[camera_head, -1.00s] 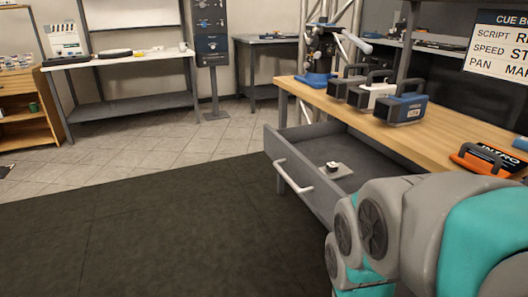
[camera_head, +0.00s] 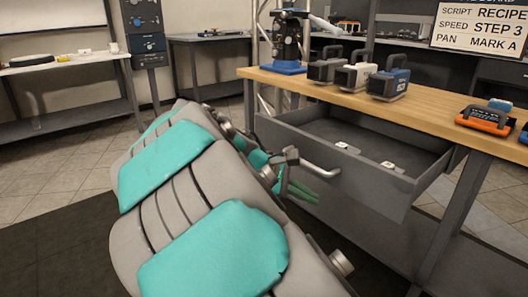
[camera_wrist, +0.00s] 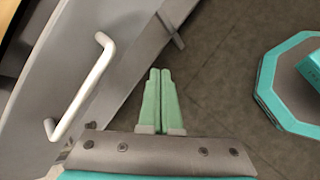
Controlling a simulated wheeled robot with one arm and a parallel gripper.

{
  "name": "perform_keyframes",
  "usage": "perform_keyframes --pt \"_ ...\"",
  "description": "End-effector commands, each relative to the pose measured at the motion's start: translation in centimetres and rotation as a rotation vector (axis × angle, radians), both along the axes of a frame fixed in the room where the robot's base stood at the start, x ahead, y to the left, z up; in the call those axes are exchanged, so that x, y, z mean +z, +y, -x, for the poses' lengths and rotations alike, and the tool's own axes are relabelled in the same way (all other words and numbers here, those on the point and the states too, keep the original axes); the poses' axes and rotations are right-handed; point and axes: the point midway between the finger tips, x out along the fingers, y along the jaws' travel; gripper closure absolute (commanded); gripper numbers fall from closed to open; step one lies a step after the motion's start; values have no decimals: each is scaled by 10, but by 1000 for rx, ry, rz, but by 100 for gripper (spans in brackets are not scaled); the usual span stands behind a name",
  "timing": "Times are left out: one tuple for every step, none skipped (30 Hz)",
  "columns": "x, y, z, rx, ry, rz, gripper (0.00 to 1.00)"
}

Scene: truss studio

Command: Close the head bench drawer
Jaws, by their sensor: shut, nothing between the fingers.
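The head bench drawer (camera_head: 385,185) is a grey drawer pulled out under the wooden-topped bench (camera_head: 425,110). Two small flat items lie inside it. Its pale bar handle (camera_head: 318,168) is on the front panel and shows large in the wrist view (camera_wrist: 82,88). My gripper (camera_head: 305,193) has green fingers, which are shut together and empty. In the wrist view the fingers (camera_wrist: 160,75) point along the drawer front, to the right of the handle and apart from it. My arm hides part of the drawer front in the head view.
Several block-like devices with handles (camera_head: 352,76) and a blue-based stand (camera_head: 288,65) are on the bench top. An orange-and-black device (camera_head: 486,120) lies at its right. A white-topped table (camera_head: 60,68) stands at the back left. Dark mat (camera_head: 60,245) covers the floor at left.

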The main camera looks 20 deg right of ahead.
Motion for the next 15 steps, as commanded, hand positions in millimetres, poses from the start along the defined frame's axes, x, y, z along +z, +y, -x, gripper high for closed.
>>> perform_keyframes --pt "-1 2 -17 56 40 62 100" --pt "2 4 -27 92 67 103 100" --pt "5 7 -41 140 108 156 100" --pt "7 10 -51 176 142 197 100" --pt "10 15 -62 213 175 243 100" --pt "13 23 -77 264 218 302 100" --pt "15 30 -90 303 256 350 100" --pt "16 38 -101 341 294 396 100" --pt "18 50 -117 392 342 461 100" --pt "18 61 -128 429 377 504 100" --pt "18 71 -138 462 412 548 100" --pt "18 84 -150 499 454 599 100" --pt "18 93 -157 523 480 631 100" --pt "18 101 -163 544 502 661 100" --pt "18 111 -170 568 528 693 100"
